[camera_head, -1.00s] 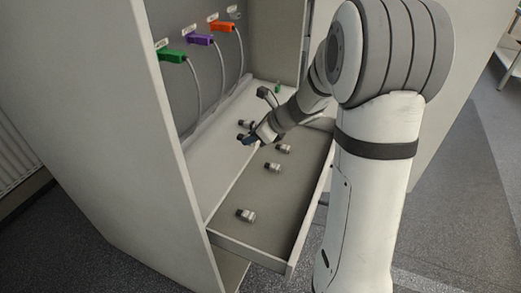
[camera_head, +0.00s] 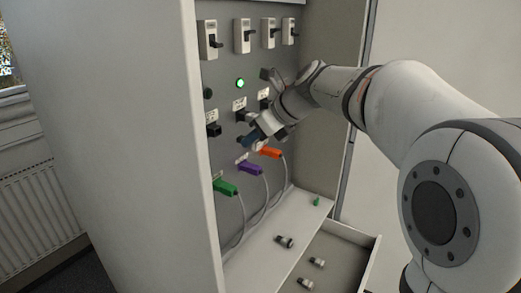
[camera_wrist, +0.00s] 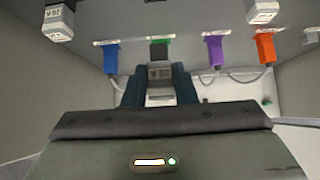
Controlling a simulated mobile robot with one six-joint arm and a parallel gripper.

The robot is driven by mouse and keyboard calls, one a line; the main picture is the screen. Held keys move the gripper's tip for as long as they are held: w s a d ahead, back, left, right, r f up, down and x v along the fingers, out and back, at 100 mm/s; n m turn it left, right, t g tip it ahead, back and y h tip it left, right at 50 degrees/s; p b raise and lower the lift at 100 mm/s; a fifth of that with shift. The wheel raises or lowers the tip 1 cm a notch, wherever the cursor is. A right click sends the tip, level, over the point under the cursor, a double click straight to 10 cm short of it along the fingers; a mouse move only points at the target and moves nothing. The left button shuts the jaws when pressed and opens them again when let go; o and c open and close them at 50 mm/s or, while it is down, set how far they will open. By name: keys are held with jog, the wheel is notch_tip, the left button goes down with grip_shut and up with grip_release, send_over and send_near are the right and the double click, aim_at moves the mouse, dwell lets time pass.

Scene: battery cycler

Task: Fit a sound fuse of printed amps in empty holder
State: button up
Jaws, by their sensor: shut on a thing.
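My gripper (camera_wrist: 160,88) is shut on a grey fuse (camera_wrist: 160,72) with a dark end; its print is too small to read surely. In the head view my gripper (camera_head: 251,139) is in front of the panel, just below the row of holders and above the coloured plugs. The held fuse is hard to make out there. Dark holders (camera_head: 213,130) and (camera_head: 242,115) show in the row, and my wrist partly covers those at the right. In the wrist view grey-white printed fuses (camera_wrist: 58,22) and (camera_wrist: 262,12) show at upper left and upper right, with a gap between.
Green (camera_head: 225,187), purple (camera_head: 250,167) and orange (camera_head: 270,152) plugs with hanging cables sit below. A blue plug (camera_wrist: 110,58) shows in the wrist view. A green lamp (camera_head: 240,83) is lit. Loose fuses lie on the shelf (camera_head: 285,241) and in the open drawer (camera_head: 317,262).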

jog(key=shift+w+a+p, duration=0.3)
jog(key=shift+w+a, duration=0.6)
jog(key=shift+a, duration=0.3)
jog(key=shift+w+a+p, duration=0.25)
jog(key=shift+w+a, duration=0.6)
jog(key=shift+a, duration=0.35)
jog(key=shift+w+a, duration=0.85)
jog(key=shift+a, duration=0.3)
dwell(1.6)
jog(key=shift+w+a+r, duration=0.1)
jog(key=shift+a+r, duration=0.05)
jog(key=shift+r, duration=0.05)
dwell(0.5)
